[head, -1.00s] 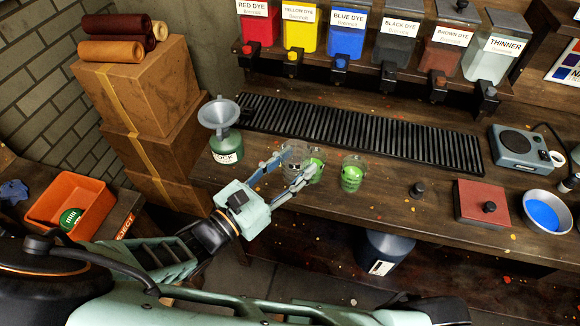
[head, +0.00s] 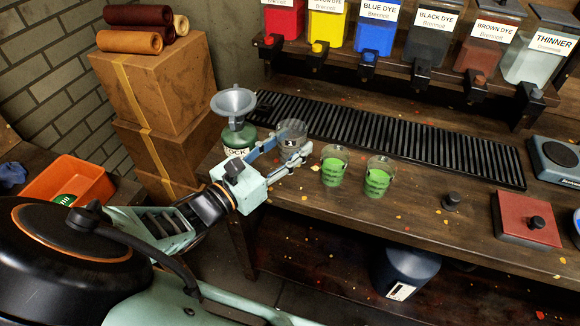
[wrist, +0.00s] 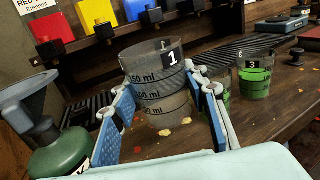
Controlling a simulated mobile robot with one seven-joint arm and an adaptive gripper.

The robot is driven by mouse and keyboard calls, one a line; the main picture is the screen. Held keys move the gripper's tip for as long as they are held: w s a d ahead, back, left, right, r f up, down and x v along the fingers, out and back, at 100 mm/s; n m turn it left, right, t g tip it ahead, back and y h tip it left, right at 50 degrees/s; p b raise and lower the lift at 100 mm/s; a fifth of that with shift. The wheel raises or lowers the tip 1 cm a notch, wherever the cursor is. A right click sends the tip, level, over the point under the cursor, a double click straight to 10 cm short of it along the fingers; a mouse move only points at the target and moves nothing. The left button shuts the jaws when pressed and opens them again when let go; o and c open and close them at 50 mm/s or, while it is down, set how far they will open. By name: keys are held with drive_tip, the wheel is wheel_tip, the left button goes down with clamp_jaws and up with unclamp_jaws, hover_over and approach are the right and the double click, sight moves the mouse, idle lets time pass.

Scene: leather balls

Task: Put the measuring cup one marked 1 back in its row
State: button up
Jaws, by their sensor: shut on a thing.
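The measuring cup marked 1 (wrist: 158,88) is clear and empty-looking, with black ml marks and a black label reading 1. My gripper (wrist: 165,112) is shut on it, one finger on each side. In the head view the cup (head: 291,137) stands between the fingers of my gripper (head: 284,152), left of two cups with green liquid. I cannot tell whether its base touches the bench. The right one, marked 3 (wrist: 253,76), shows clearly in the wrist view; the other is partly hidden.
A black slotted grate (head: 400,140) runs behind the cups, below the row of dye containers (head: 375,30). A red block with a knob (head: 527,218) lies to the right.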

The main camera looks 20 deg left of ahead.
sight(290, 147)
drive_tip(key=shift+w+a+f+b, duration=0.2)
drive_tip(key=shift+w+f+b, duration=0.5)
drive_tip(key=shift+f+b, duration=0.2)
drive_tip(key=shift+w+a+f+b, duration=0.15)
drive_tip(key=shift+w+f+b, duration=0.55)
drive_tip(key=shift+f+b, duration=0.15)
drive_tip(key=shift+w+a+f+b, duration=0.1)
drive_tip(key=shift+w+f+b, duration=0.15)
drive_tip(key=shift+f+b, duration=0.3)
wheel_tip(290, 147, down, 3)
drive_tip(key=b, duration=0.4)
drive_tip(key=shift+w, duration=0.1)
drive_tip(key=shift+r, duration=0.1)
drive_tip(key=o, duration=1.2)
